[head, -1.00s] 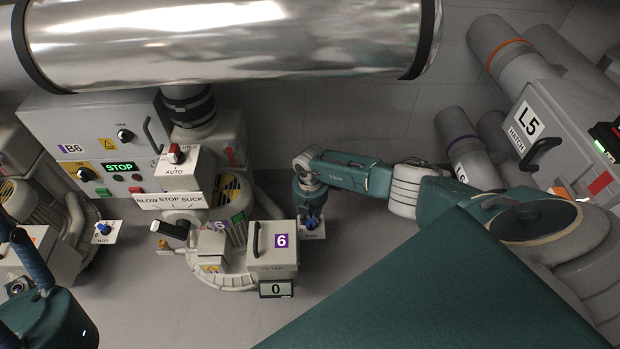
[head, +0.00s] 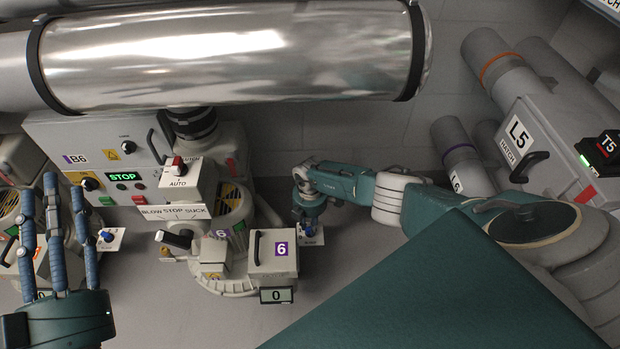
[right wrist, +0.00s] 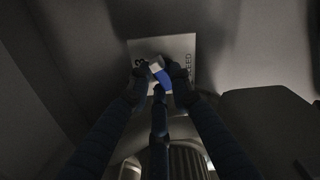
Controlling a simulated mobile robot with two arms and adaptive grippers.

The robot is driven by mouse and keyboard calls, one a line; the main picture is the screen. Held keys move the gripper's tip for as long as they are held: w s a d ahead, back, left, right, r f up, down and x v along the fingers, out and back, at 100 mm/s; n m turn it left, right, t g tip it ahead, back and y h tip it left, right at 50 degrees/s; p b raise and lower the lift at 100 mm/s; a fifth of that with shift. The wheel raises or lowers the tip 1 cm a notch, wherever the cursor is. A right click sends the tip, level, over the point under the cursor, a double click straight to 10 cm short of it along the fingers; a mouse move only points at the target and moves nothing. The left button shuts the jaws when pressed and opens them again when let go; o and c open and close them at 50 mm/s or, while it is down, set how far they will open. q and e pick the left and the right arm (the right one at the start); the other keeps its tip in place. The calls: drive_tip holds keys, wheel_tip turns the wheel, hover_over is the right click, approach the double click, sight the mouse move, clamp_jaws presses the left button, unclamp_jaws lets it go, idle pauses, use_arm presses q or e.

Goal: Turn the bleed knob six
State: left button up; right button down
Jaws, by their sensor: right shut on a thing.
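The bleed knob of blower six is blue (head: 308,232) and sits on a small white plate (head: 318,241) just right of the box marked 6 (head: 272,252). My right gripper (head: 307,222) reaches down onto it from above. In the right wrist view the knob (right wrist: 163,78) shows blue with a pale grey part. The fingers of my right gripper (right wrist: 161,84) are closed around it from both sides, over the white plate (right wrist: 180,45), whose lettering is partly hidden. My left gripper (head: 52,190) is open and empty at the lower left, fingers pointing up.
A display reading 0 (head: 277,295) hangs below the box. The selector lever (head: 174,238) with a BLOW STOP SUCK plate (head: 174,212) stands to the left. Another blue knob (head: 106,237) is near my left gripper. A large metal pipe (head: 230,55) crosses above.

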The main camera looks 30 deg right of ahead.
drive_tip(key=c, duration=1.5)
unclamp_jaws()
drive_tip(key=shift+c, duration=0.2)
wheel_tip(320, 180, up, 12)
drive_tip(key=shift+r, duration=0.1)
